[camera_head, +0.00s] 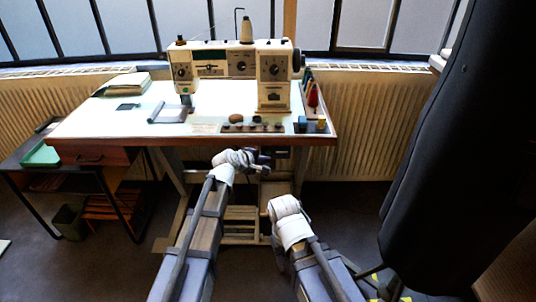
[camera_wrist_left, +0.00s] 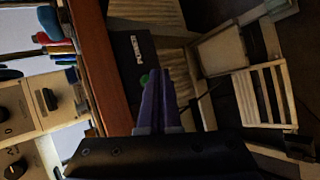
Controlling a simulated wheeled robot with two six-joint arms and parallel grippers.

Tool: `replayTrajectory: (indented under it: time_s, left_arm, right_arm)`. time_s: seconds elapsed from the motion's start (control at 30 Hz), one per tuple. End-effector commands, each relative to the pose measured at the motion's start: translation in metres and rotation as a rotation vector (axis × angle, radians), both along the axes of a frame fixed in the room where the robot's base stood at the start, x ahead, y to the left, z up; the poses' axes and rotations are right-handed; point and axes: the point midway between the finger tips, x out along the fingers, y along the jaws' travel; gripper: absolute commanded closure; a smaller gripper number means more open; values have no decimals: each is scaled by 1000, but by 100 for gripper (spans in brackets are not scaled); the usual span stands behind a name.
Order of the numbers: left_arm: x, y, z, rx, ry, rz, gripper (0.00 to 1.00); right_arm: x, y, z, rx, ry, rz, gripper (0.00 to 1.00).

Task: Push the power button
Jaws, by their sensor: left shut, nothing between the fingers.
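A dark box (camera_wrist_left: 127,50) with a light POWER label is under the table edge in the left wrist view. A green button (camera_wrist_left: 144,79) shows on it, partly hidden behind my fingers. My left gripper (camera_wrist_left: 159,72) is shut and empty, its purple fingertips over the box beside the button. I cannot tell whether they touch it. In the head view my left gripper (camera_head: 265,160) is just below the front edge of the table (camera_head: 180,136), and I cannot make out the button there. My right arm shows lower down, but its gripper is not visible.
A sewing machine (camera_head: 240,66) stands on the table, with colourful tools (camera_head: 312,95) at its right end. A dark garment-like shape (camera_head: 435,160) fills the right side. A slatted wooden piece (camera_wrist_left: 265,95) is under the table. A black side table with a green tray (camera_head: 41,154) is at left.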

Motion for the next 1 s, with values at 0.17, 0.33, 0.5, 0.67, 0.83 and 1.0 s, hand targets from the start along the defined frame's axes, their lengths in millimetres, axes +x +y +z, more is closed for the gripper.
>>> replayTrajectory:
  time_s: [0.17,0.33,0.5,0.67,0.83,1.0]
  left_arm:
    - [1,0,0,0,0,0,100]
    - [6,0,0,0,0,0,100]
    - [10,0,0,0,0,0,100]
    - [9,0,0,0,0,0,100]
    - [10,0,0,0,0,0,100]
    - [11,0,0,0,0,0,100]
  right_arm:
    - [0,0,0,0,0,0,50]
    - [0,0,0,0,0,0,50]
    - [0,0,0,0,0,0,50]
    - [0,0,0,0,0,0,50]
    - [0,0,0,0,0,0,50]
    - [0,0,0,0,0,0,50]
